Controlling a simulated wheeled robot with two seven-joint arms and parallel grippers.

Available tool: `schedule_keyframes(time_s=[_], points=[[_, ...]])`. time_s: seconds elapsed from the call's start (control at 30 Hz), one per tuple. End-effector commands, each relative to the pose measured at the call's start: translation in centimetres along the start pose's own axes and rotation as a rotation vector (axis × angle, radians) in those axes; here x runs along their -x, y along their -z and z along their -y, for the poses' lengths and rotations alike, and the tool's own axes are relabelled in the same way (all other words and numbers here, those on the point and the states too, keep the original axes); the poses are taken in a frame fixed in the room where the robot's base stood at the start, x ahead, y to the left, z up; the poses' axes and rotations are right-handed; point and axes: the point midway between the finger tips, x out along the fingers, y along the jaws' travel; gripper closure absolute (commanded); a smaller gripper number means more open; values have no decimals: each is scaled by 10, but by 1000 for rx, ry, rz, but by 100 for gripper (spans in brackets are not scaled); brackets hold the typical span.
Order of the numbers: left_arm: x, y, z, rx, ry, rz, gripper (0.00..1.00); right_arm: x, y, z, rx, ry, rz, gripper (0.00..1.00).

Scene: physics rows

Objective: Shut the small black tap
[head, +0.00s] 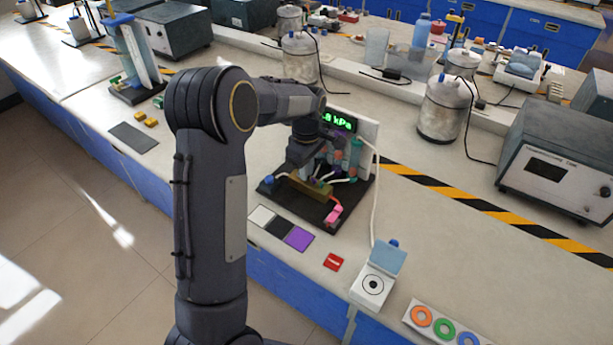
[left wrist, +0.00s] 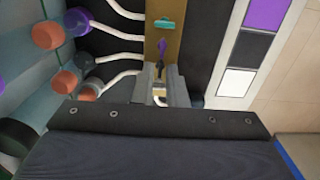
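My left gripper (head: 305,158) reaches down over a brass manifold (head: 310,188) on a dark board; it also shows in the left wrist view (left wrist: 160,78). There its grey fingers stand slightly apart, one on each side of the brass bar (left wrist: 156,10). A small dark piece (left wrist: 160,67), perhaps the black tap, shows at the fingertips; whether they grip it I cannot tell. A purple tap (left wrist: 161,47) and a teal tap (left wrist: 170,23) sit farther along the bar. In the head view the gripper hides part of the manifold. My right gripper is not in view.
White tubes (left wrist: 115,37) run from the bar to orange-capped vials (left wrist: 48,36). A green-lit kPa display (head: 338,121) stands behind. White, black and purple (head: 298,238) cards lie in front. A small white device (head: 374,283) with a blue lid stands to the right.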

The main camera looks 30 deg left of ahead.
Motion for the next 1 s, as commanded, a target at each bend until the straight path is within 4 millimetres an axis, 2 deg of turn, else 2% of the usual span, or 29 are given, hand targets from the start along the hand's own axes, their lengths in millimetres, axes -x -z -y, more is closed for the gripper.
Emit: schedule_keyframes(time_s=[0.53,1.0], points=[[-12,0,0,0,1,0,88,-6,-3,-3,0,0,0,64],[-5,0,0,0,1,0,88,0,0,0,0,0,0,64]])
